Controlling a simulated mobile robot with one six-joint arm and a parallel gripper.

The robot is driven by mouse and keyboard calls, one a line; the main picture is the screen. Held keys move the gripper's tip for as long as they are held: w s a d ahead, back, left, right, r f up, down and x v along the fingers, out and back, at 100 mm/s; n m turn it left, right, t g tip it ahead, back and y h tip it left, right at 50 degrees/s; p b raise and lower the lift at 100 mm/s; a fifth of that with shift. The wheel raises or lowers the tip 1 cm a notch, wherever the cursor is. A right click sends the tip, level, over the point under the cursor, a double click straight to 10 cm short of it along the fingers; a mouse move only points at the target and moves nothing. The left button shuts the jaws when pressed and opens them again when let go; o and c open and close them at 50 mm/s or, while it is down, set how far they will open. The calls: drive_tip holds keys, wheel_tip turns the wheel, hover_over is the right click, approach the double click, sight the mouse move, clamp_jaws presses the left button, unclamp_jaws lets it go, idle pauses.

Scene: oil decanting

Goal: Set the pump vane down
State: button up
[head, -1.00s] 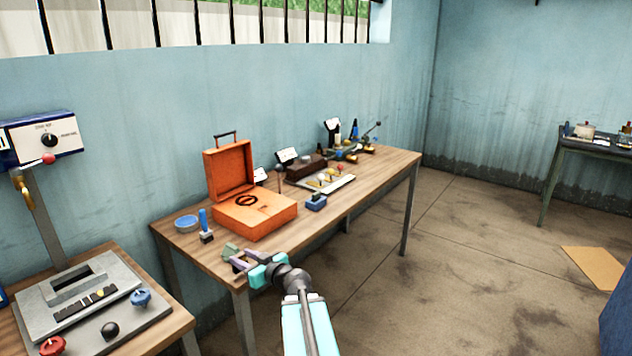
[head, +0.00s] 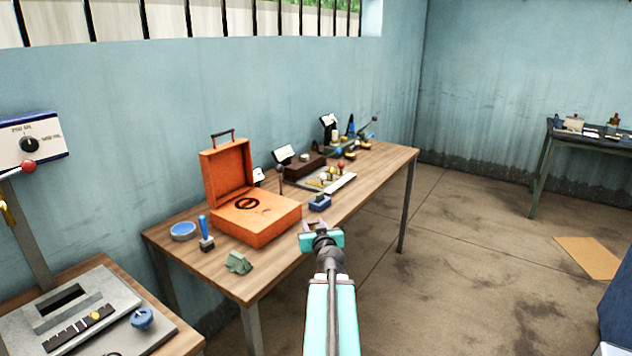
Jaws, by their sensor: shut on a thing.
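My gripper (head: 314,225) is in front of the right side of the orange case, at the front edge of the wooden table, with its fingers pointing away from me toward the tabletop. It is shut on the pump vane, but the vane is too small and too covered by the gripper to make out its shape. I cannot tell whether it touches the table. The gripper is left of and nearer than the small blue block (head: 320,202).
The wooden table (head: 207,277) carries an open orange case (head: 262,229), a blue dish (head: 183,231), a blue-handled tool (head: 204,230) and a grey-green block (head: 238,262). A pale tray (head: 338,184) with small parts lies further back. Bare wood shows along the front edge.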

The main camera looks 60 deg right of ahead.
drive_tip(key=shift+d, duration=0.3)
drive_tip(key=shift+d, duration=0.2)
drive_tip(key=w+d+f+p, duration=0.1)
drive_tip(key=w+d+p, duration=0.3)
drive_tip(key=d, duration=0.9)
drive_tip(key=shift+w+f, duration=0.15)
drive_tip(key=shift+w, duration=1.05)
drive_tip(key=shift+d, duration=0.15)
drive_tip(key=shift+w+d+f+p, duration=0.1)
drive_tip(key=shift+d+f+p, duration=0.1)
drive_tip(key=shift+f, duration=0.7)
drive_tip(key=shift+w+d+f+p, duration=0.1)
drive_tip(key=shift+f+p, duration=0.1)
drive_tip(key=shift+f, duration=0.7)
drive_tip(key=shift+f, duration=0.15)
drive_tip(key=o, duration=1.1)
